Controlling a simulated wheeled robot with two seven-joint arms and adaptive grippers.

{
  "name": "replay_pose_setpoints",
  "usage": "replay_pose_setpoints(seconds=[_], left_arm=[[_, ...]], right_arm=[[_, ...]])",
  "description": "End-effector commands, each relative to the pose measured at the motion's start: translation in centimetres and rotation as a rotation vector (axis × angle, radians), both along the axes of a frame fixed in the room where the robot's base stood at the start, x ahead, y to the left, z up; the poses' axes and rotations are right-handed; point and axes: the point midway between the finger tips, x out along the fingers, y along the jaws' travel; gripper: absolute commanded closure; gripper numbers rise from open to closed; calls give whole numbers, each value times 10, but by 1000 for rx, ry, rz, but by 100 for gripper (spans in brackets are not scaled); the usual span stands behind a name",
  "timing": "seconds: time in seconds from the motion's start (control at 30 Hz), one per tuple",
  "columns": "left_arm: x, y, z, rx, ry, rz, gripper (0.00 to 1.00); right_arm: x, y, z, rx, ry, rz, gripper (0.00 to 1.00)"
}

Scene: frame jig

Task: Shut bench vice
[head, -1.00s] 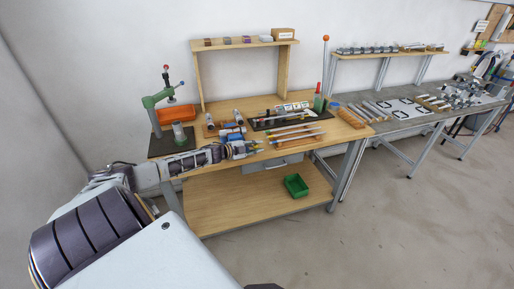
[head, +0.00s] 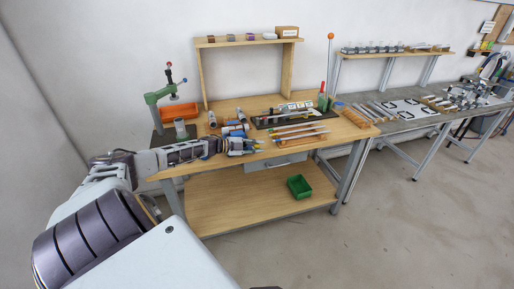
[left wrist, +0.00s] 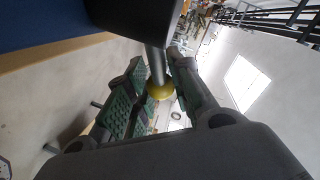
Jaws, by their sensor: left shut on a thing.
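The blue bench vice (head: 236,129) sits at the front of the wooden workbench, small and partly hidden behind my left gripper (head: 240,147). In the left wrist view a metal handle bar (left wrist: 156,66) with a yellow ball end (left wrist: 160,90) comes down from a dark block. The green-padded fingers of my left gripper (left wrist: 155,92) stand on both sides of the bar, shut on it near the ball. How far apart the vice jaws are cannot be told. My right gripper is not in view.
The workbench (head: 190,172) holds a green press (head: 160,98) at left, an orange bin (head: 180,111), and a black tray of tools (head: 290,117) at right. A green bin (head: 299,186) stands on the lower shelf. Floor in front is clear.

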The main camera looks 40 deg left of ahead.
Motion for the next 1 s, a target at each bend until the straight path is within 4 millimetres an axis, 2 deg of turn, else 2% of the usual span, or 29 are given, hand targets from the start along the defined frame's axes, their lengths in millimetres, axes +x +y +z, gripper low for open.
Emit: replay_pose_setpoints(seconds=[0.13, 0.17, 0.33, 1.0], left_arm=[[-1, -1, -1, 0, 2, -1, 100], [-1, -1, -1, 0, 2, -1, 77], [0, 0, -1, 0, 2, 1, 55], [-7, 4, 1, 2, 2, 2, 54]], right_arm=[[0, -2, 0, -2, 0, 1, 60], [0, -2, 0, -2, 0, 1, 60], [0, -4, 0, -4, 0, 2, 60], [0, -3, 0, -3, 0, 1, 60]])
